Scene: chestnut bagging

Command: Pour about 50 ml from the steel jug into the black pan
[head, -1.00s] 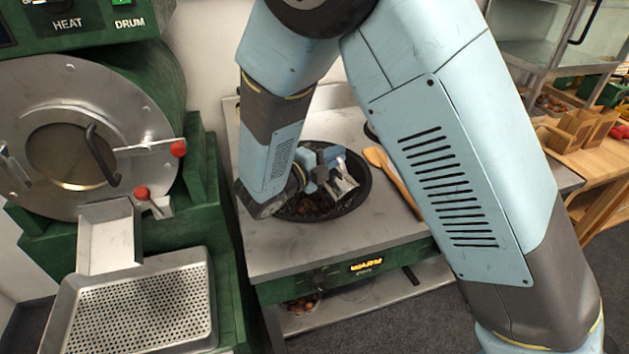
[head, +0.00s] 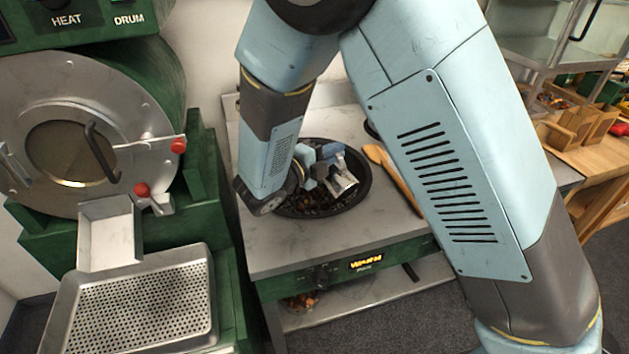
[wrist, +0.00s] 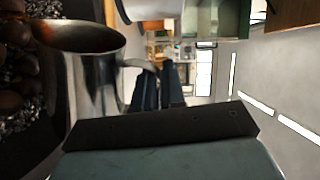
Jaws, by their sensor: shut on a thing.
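The steel jug (head: 342,183) is held over the black pan (head: 300,210), tilted in the head view. My gripper (head: 325,165) is above the pan and shut on the jug's handle. In the wrist view the jug (wrist: 98,90) fills the left side, its open mouth showing brownish contents or a reflection; I cannot tell which. My gripper's fingers (wrist: 157,88) show at the handle in that view. Dark chestnuts lie in the pan and also show at the left edge of the wrist view (wrist: 15,75). No stream of liquid is clearly visible.
A wooden utensil (head: 393,177) lies on the steel worktop (head: 270,235) right of the pan. A green roaster with a round door (head: 75,150) and a perforated tray (head: 140,305) stands at the left. A wooden bench with boxes (head: 575,125) is at the far right.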

